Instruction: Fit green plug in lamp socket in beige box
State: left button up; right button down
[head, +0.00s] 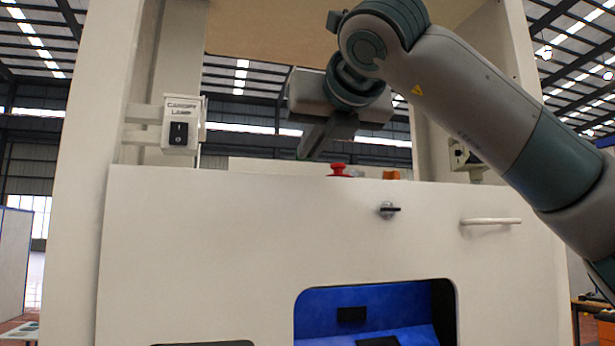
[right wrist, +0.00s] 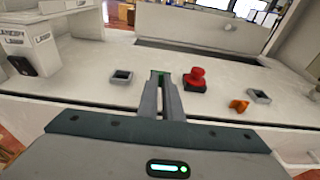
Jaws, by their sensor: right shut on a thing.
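My right gripper (head: 308,146) is above the top panel of the machine in the head view, pointing down and left. In the right wrist view its fingers (right wrist: 165,92) are shut on a small green thing, likely the green plug (right wrist: 161,73), mostly hidden between the tips. A beige box (head: 181,124) marked "CANOPY LAMP", with a black rocker switch, is left of the gripper; it also shows in the right wrist view (right wrist: 38,42). A socket opening on that box cannot be made out. The plug is apart from the box. My left gripper is not in view.
Tall beige posts (head: 88,140) flank the machine. A blue recess (head: 320,310) opens in its front.

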jog(key=shift+b+v, duration=1)
jog(key=shift+v, duration=1.05)
jog(key=shift+s+f, duration=0.1)
jog(key=shift+f, duration=0.05)
